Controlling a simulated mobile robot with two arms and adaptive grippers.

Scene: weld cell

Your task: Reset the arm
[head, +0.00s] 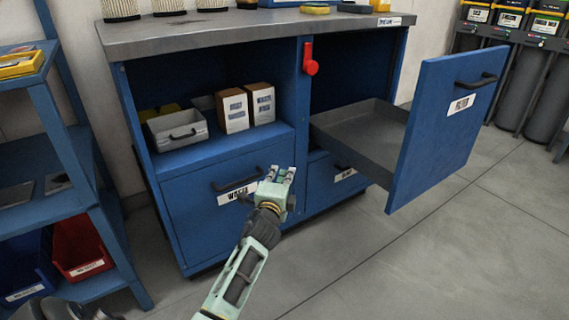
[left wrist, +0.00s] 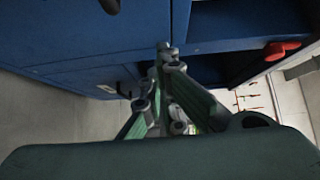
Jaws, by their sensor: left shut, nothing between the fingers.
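My left gripper (head: 281,174) is pale green and shut, with nothing between its fingers. In the head view it is in front of the blue cabinet (head: 303,95), near the handle of the lower left drawer (head: 200,225). I cannot tell whether it touches the cabinet. In the left wrist view the fingers (left wrist: 170,60) point toward the blue cabinet front. My right gripper is not clearly in view.
A drawer (head: 440,125) at the cabinet's right is pulled out, its grey tray (head: 360,130) empty. A red handle (head: 310,60) sticks out at the divider. A shelf with a grey bin (head: 177,130) and boxes (head: 233,110) is at left. Blue shelving (head: 60,120) stands left; floor (head: 470,240) at right is clear.

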